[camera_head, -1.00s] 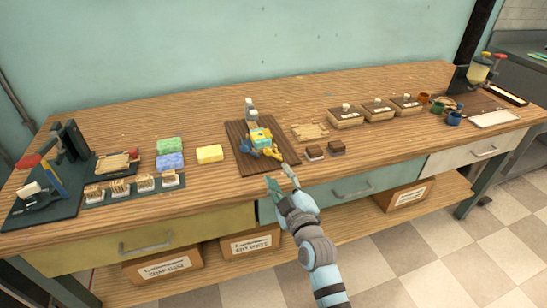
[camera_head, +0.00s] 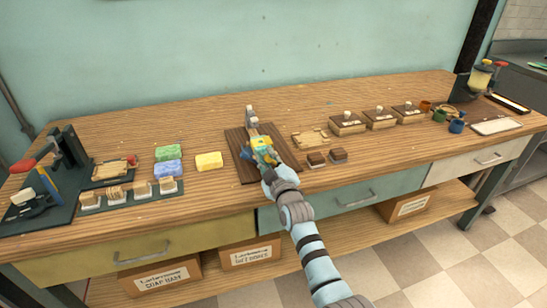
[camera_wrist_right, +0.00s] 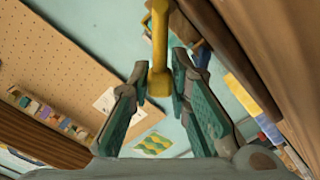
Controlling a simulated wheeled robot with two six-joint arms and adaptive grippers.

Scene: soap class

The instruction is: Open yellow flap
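A soap mold with yellow and teal parts (camera_head: 261,143) stands on a dark brown board (camera_head: 236,140) at the middle of the workbench. My right gripper (camera_head: 267,160) is at the near side of this mold and covers part of it. In the right wrist view a yellow bar (camera_wrist_right: 159,45), apparently the yellow flap, reaches down between my right gripper's (camera_wrist_right: 160,72) two green-padded fingers. The fingers stand apart on either side of the bar. I cannot tell whether they touch it. My left gripper is not in view.
Yellow (camera_head: 208,161), green (camera_head: 168,153) and blue (camera_head: 168,169) blocks lie left of the board. A wooden frame (camera_head: 310,138) and small brown stamps (camera_head: 316,159) lie right.

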